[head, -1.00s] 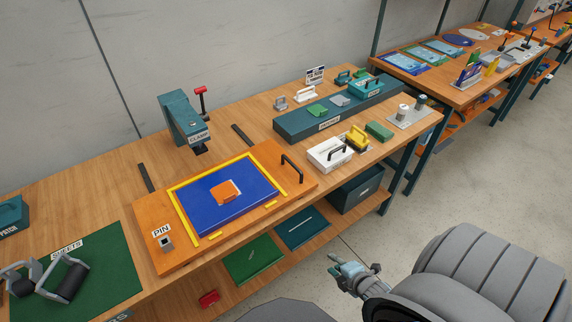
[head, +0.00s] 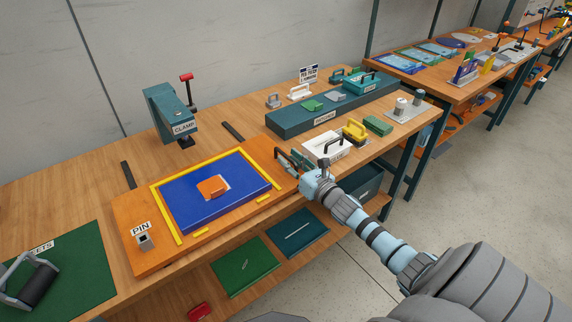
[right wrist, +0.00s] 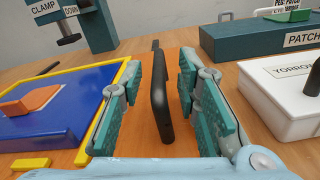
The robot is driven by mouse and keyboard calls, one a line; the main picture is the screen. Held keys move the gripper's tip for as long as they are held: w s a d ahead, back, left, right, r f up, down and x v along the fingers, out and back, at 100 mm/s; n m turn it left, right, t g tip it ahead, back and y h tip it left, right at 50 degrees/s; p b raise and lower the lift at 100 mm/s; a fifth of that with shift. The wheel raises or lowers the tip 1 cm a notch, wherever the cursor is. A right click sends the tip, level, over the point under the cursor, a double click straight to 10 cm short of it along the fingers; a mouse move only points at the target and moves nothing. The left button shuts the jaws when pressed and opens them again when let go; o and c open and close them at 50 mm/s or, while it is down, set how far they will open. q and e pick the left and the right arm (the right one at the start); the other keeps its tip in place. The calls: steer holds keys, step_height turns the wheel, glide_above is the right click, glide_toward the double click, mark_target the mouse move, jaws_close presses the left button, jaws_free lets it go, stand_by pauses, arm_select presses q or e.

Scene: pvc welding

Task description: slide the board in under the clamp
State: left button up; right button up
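The orange board (head: 125,214) lies flat on the workbench, with yellow strips around a blue sheet (head: 180,202) and an orange patch (head: 212,187) on it. The teal clamp (head: 166,108) stands behind the board, its pad over bare bench and apart from the board. My right gripper (head: 290,161) is at the board's right end. In the right wrist view its open fingers stand on both sides of the black handle (right wrist: 160,95), with gaps on each side. The handle is mostly hidden in the head view. My left gripper is not in view.
Two dark strips (head: 128,175) (head: 233,132) lie on the bench behind the board. A white box (head: 327,146) stands close to the right of my gripper. A pin block (head: 145,241) sits on the board's front left. A long teal block (head: 300,119) stands behind right.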

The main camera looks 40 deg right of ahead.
steer(key=shift+w+r, duration=0.15)
steer(key=shift+w, duration=0.9)
steer(key=shift+c, duration=0.2)
jaws_close()
